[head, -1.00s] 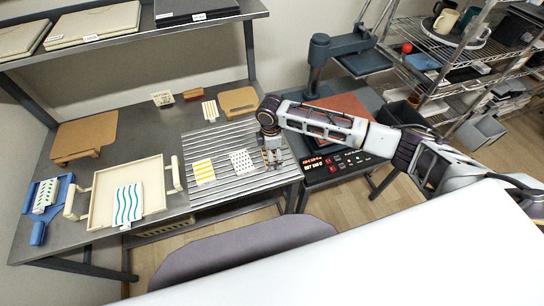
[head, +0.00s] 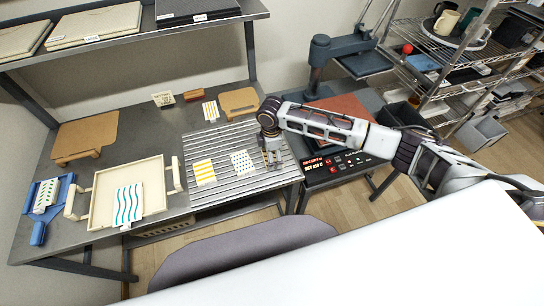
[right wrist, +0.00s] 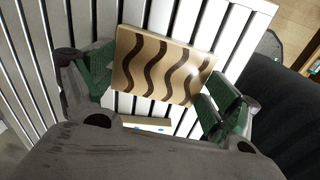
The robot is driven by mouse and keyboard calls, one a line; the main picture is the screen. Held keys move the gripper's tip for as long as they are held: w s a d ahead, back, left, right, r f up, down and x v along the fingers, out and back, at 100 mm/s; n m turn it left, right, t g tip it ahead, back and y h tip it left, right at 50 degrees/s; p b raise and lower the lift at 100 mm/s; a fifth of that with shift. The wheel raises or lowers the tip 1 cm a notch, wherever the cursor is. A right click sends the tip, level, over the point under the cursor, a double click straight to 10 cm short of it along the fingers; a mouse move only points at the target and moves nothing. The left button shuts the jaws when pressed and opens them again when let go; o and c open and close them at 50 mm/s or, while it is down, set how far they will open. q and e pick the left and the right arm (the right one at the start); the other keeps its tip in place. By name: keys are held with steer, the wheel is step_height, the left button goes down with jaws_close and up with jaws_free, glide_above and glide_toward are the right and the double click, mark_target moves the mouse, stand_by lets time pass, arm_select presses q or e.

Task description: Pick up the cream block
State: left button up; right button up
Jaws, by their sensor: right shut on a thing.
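In the right wrist view a cream block (right wrist: 165,68) with brown wavy stripes lies between the two green-padded fingers of my right gripper (right wrist: 160,88). The gripper is shut on the block, and the ribbed grey surface is behind it. In the head view my right gripper (head: 272,160) points down over the right part of the ribbed mat (head: 222,189); the block there is mostly hidden by the fingers. I cannot tell whether the block still touches the mat. My left gripper is not in view.
A blue-dotted block (head: 242,163) and a yellow-striped block (head: 204,171) lie left of the gripper. A cream tray (head: 102,188) holds a teal-waved block (head: 128,204). A press (head: 318,60) and control panel (head: 340,163) stand to the right.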

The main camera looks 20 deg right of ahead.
steer(key=shift+r, duration=0.1)
step_height(320, 180, up, 10)
stand_by(0.6)
stand_by(0.5)
